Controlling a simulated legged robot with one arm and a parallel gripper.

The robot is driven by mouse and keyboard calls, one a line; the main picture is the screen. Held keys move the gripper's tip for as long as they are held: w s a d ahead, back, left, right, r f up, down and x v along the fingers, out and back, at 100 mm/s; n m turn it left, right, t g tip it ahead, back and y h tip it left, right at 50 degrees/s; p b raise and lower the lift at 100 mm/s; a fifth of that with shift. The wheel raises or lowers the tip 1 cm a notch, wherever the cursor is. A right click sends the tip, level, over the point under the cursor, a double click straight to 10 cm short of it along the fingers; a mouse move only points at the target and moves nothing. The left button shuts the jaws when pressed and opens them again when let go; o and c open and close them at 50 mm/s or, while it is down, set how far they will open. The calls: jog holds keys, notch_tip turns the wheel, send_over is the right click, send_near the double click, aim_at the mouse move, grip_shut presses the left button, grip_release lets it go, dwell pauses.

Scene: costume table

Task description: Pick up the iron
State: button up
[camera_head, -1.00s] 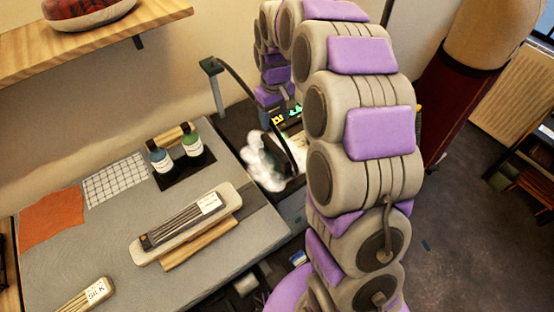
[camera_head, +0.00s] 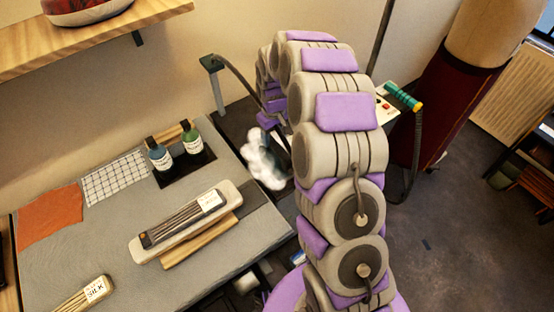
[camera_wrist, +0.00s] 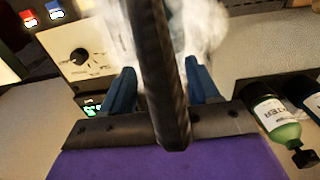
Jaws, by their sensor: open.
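My gripper (camera_wrist: 160,70) shows in the wrist view as two blue fingers set apart, open. A thick black hose or cord (camera_wrist: 165,90) runs down the middle of that view, in front of the gap between the fingers. White steam (camera_wrist: 200,25) fills the space beyond the fingertips, and a white cloud (camera_head: 264,160) stands left of my arm in the head view. I cannot clearly make out the iron; steam, the hose and my arm cover that area. My gripper is mostly hidden behind my arm in the head view.
A control unit with a dial (camera_wrist: 78,56) lies left of my fingers. A teal handle (camera_head: 403,96) shows right of my arm. Bottles (camera_head: 192,138) stand on the grey table (camera_head: 90,240), beside a wooden block (camera_head: 190,222). A post (camera_head: 213,88) carries the black hose.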

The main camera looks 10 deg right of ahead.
aim_at(275, 143)
jog(key=f, duration=0.3)
jog(key=f+b, duration=0.1)
jog(key=f, duration=0.2)
jog(key=shift+w+d+f, duration=0.15)
jog(key=shift+d+f, duration=0.05)
jog(key=shift+r, duration=0.1)
jog(key=shift+c, duration=0.2)
grip_shut()
dwell(1.0)
